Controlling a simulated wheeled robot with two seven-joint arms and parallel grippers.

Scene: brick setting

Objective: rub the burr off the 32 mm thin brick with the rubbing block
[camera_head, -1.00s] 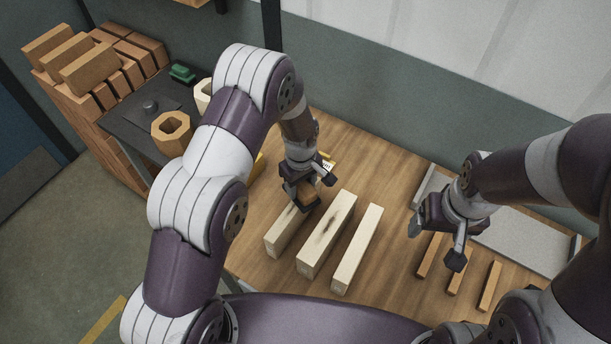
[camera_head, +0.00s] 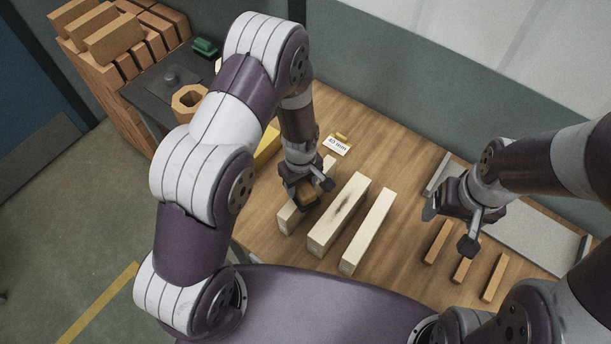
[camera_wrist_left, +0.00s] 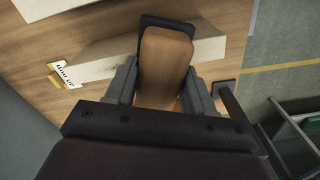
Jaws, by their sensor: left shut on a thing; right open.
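Three long pale bricks lie side by side on the wooden table: a left brick (camera_head: 287,217), a middle one (camera_head: 338,216) with a dark mark on top, and a right one (camera_head: 368,231). My left gripper (camera_head: 307,194) is shut on the brown wooden rubbing block, which has a dark pad. In the left wrist view the rubbing block (camera_wrist_left: 165,65) lies across the left brick (camera_wrist_left: 98,62), its pad over or on the top face; contact is hidden. I cannot make out a burr. My right gripper (camera_head: 452,226) is open and empty, right of the bricks.
A small card with lettering (camera_head: 337,146) lies behind the bricks. Several thin brown strips (camera_head: 464,268) lie at the right, before a grey tray (camera_head: 520,244). A dark side stand (camera_head: 150,97) holds a hollow octagonal piece (camera_head: 189,101). Stacked bricks (camera_head: 112,42) stand at far left.

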